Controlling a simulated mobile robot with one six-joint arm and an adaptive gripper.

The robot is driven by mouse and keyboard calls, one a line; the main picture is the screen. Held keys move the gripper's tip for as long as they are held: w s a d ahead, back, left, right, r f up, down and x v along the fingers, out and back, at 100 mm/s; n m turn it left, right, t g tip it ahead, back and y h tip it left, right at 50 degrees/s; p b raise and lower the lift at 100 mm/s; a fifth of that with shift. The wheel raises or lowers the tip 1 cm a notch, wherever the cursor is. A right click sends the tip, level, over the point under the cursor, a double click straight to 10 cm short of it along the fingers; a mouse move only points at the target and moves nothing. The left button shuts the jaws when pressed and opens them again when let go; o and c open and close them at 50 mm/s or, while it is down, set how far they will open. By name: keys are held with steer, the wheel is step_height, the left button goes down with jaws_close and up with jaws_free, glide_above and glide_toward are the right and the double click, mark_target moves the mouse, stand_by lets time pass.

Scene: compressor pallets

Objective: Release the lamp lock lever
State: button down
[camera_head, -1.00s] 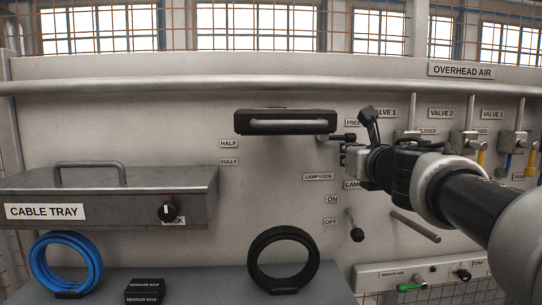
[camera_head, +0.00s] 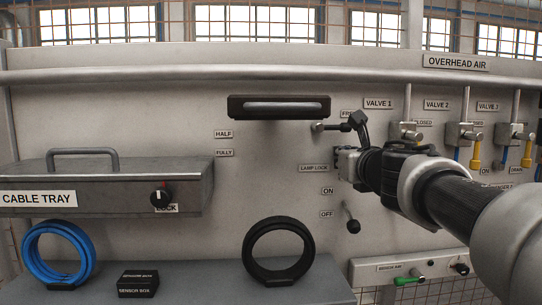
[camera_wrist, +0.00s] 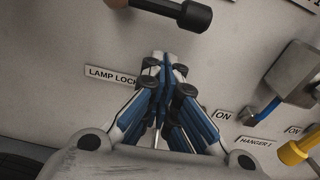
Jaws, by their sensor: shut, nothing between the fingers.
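The lamp lock lever (camera_head: 332,127) sticks out of the wall panel just right of the dark lamp and lies about level, its black knob to the right. In the wrist view its black-ended handle (camera_wrist: 187,14) shows at the top edge, above and apart from my fingers. The LAMP LOCK label (camera_head: 314,168) is below the lever; it also shows in the wrist view (camera_wrist: 110,75). My gripper (camera_head: 345,163) is shut and empty, close to the panel, beside that label and below the lever. The FREE label (camera_head: 348,114) is partly hidden by my wrist.
The lamp (camera_head: 279,107) has a front bar handle. An ON/OFF lever (camera_head: 351,220) hangs below my gripper. Valve levers (camera_head: 460,133) stand to the right. The cable tray (camera_head: 100,187) juts out left, above a shelf with blue and black coils (camera_head: 277,247).

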steer(key=s+p, duration=0.1)
steer(key=s, duration=0.8)
steer(key=shift+s, duration=0.35)
steer(key=shift+d+f, duration=0.1)
steer(key=s+d+f+m+g+h+b, duration=0.2)
steer(key=s+f+m+g+h+b, duration=0.3)
steer(key=f+m, duration=0.65)
steer(key=s+d+f+m+b, duration=0.25)
steer(key=s+f+m, duration=0.35)
steer(key=f+m, duration=0.6)
steer(key=s+a+f+m+g+y+b, duration=0.1)
steer(key=s+a+f+m+g, duration=0.1)
steer(key=s+a+f+m, duration=0.2)
steer(key=s+a+f+m+g+y+b, duration=0.2)
steer(key=s+a+f+m+g, duration=0.1)
steer(key=s+f, duration=0.4)
steer(key=s+a+f+m+g+y+b, duration=0.2)
steer(key=s+a+f+m, duration=0.3)
steer(key=f, duration=0.6)
steer(key=shift+s+m+g, duration=0.25)
steer(key=shift+m+g, duration=0.05)
steer(key=shift+m, duration=0.25)
